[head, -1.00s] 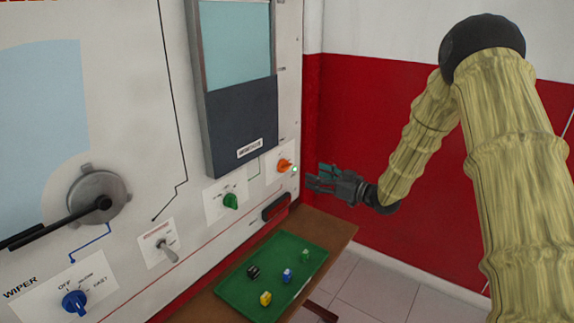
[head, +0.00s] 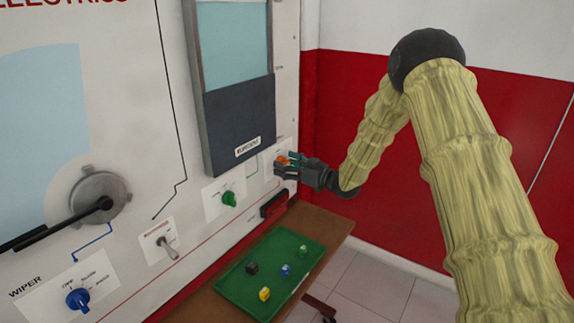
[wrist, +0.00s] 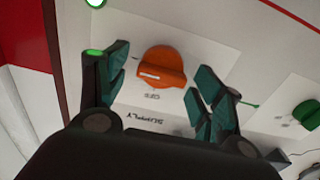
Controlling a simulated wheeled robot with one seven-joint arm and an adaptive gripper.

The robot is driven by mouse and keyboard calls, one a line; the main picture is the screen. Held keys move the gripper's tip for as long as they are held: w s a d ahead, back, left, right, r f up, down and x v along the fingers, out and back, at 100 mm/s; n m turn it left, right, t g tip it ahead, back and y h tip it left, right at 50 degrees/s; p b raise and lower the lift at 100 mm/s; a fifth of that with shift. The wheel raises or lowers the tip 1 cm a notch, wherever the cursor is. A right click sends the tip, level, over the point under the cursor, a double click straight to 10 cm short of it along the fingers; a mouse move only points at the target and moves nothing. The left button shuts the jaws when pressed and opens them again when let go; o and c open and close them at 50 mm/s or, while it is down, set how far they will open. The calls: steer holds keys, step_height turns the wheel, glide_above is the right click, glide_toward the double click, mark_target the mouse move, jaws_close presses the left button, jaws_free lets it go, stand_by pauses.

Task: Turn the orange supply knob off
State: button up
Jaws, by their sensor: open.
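The orange supply knob (wrist: 163,66) sits on its white plate, labelled SUPPLY, in the wrist view. In the head view the knob (head: 282,160) is partly hidden by my gripper (head: 286,168). My gripper (wrist: 158,80) is open, with one finger on each side of the knob in the wrist view. Gaps show between the fingers and the knob there. A pale mark on the knob lies near the printed word that appears to read OFF. I cannot tell how deep the fingers reach over the knob.
A green knob (head: 229,198) is on the plate to the left, and it also shows in the wrist view (wrist: 307,113). A lit green lamp (wrist: 95,3) is near the supply plate. A dark handle (head: 273,204) is below. A green tray (head: 232,292) with several small blocks sits on the bench.

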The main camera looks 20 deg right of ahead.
steer(key=c, duration=1)
steer(key=shift+f+n+b, duration=0.1)
steer(key=shift+n+b, duration=0.2)
steer(key=shift+b, duration=0.15)
steer(key=n+b, duration=1.7)
steer(key=shift+s+a+f, duration=0.15)
steer(key=shift+a+f, duration=0.05)
steer(key=shift+f, duration=0.05)
steer(key=shift+n, duration=0.3)
